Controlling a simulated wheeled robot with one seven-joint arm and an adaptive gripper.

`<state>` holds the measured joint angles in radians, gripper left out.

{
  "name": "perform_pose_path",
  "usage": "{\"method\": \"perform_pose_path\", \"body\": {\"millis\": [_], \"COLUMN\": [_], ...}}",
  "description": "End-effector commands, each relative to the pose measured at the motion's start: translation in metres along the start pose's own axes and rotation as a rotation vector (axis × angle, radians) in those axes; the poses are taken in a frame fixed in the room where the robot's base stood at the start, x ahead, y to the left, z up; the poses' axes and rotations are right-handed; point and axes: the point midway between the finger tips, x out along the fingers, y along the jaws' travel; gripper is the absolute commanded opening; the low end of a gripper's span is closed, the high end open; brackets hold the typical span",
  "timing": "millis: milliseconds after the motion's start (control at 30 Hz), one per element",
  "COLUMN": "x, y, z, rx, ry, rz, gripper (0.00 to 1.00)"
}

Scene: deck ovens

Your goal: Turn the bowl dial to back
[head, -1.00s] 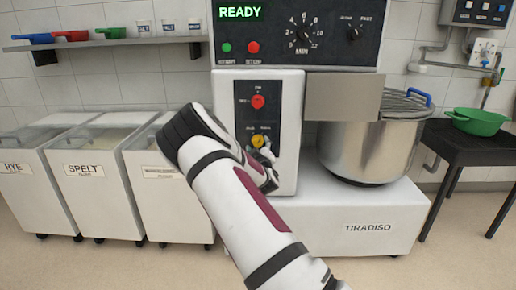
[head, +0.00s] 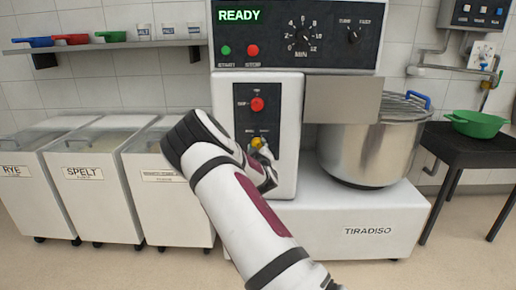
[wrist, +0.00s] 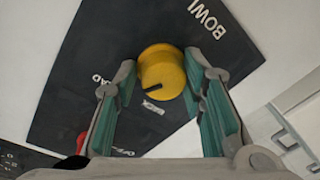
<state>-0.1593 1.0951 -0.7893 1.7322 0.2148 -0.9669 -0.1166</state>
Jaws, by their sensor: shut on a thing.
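The yellow bowl dial (head: 257,143) is on the dark panel of the white mixer column, below a red knob. In the wrist view the dial (wrist: 161,72) sits between my two green-padded fingers, near the word BOWL. My gripper (wrist: 160,66) is shut on the dial, with a finger on either side. A dark pointer mark shows on the dial's lower-left part, towards a small label that is hard to read. In the head view my gripper (head: 262,154) partly hides the dial and its labels.
The red knob (head: 257,104) is just above the dial. A steel bowl (head: 368,150) stands to the right under a metal guard (head: 342,99). Flour bins (head: 90,190) stand to the left. The display reads READY.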

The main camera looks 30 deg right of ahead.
Motion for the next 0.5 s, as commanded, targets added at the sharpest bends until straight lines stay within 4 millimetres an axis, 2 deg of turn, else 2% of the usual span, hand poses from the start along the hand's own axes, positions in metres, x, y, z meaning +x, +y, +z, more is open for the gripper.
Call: {"method": "perform_pose_path", "body": {"millis": [267,500], "x": [-0.0004,-0.0006], "y": [-0.0047,-0.0059], "z": [-0.001,-0.0012], "rx": [-0.11,-0.308], "ry": [-0.005,-0.019], "rz": [-0.014,-0.028], "gripper": [0.1,0.1]}}
